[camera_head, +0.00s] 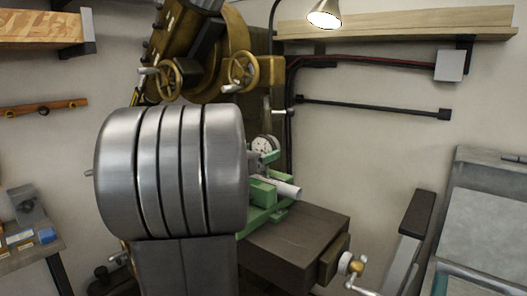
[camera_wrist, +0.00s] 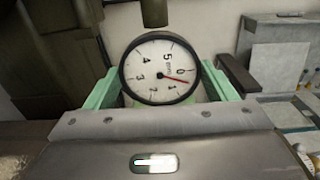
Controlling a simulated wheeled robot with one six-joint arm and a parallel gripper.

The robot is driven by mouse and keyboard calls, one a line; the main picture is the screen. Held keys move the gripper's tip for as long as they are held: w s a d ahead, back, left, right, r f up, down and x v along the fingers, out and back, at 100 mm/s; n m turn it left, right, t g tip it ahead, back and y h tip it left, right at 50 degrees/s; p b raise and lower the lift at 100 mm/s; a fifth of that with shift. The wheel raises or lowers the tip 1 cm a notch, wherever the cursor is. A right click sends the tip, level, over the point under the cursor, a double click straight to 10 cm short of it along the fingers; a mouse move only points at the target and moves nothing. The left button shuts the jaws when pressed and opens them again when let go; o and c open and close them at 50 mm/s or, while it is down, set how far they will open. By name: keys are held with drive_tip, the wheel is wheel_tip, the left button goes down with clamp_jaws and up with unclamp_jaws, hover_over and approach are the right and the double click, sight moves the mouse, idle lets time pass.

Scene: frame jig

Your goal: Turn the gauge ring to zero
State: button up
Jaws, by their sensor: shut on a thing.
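The round gauge (camera_wrist: 158,50) has a white dial, black numbers and a dark ring, and faces the camera in the wrist view. Its red needle points right and slightly down, just below the 0 mark. The 5 sits near the top, so the dial looks turned clockwise. My gripper (camera_wrist: 160,73) has a green finger on each side of the gauge and is shut on its ring. The fingertip contact is partly hidden behind the ring. In the head view the gauge (camera_head: 264,145) is small, beside my large silver wrist, which hides part of the gripper.
A brown machine with two handwheels (camera_head: 242,71) stands behind the gauge. A dark machine table (camera_head: 300,238) lies below, with a crank (camera_head: 350,264) at its right front. A wall shelf (camera_head: 400,24) runs above. A grey panel (camera_head: 489,215) stands at right.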

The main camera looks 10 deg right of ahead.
drive_tip(key=shift+f+m+b, duration=0.1)
drive_tip(key=shift+m+b, duration=2.7)
drive_tip(key=shift+b, duration=1.25)
drive_tip(key=o, duration=0.5)
drive_tip(key=shift+a, duration=0.1)
drive_tip(key=v, duration=0.6)
drive_tip(key=shift+s+a, duration=0.3)
